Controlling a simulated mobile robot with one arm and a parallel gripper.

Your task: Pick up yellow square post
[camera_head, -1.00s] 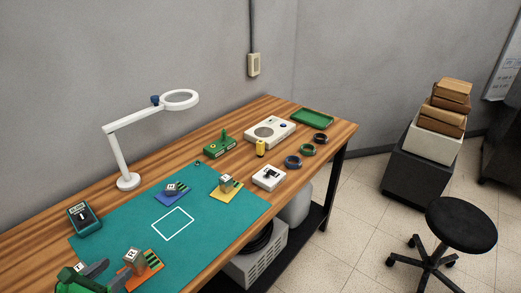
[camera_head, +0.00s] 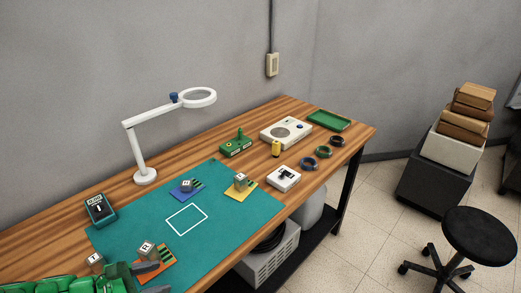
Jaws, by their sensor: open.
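A small upright yellow post (camera_head: 276,149) stands on the wooden bench in front of the white instrument box. Its cross-section is too small to make out. A separate yellow square board (camera_head: 247,192) lies on the teal mat with a grey block (camera_head: 240,179) on it. My gripper (camera_head: 145,268) is at the bottom left, low over the mat near an orange board (camera_head: 160,266) and its grey lettered block (camera_head: 147,249). My gripper is open, far from the yellow post; part of it is cut off by the frame edge.
The teal mat (camera_head: 240,223) has a white outlined square. A white magnifier lamp (camera_head: 146,176) stands behind it. A blue board (camera_head: 182,195), white device (camera_head: 284,178), green device (camera_head: 236,147), several coil rings (camera_head: 309,163) and a green tray (camera_head: 329,120) are also on the bench.

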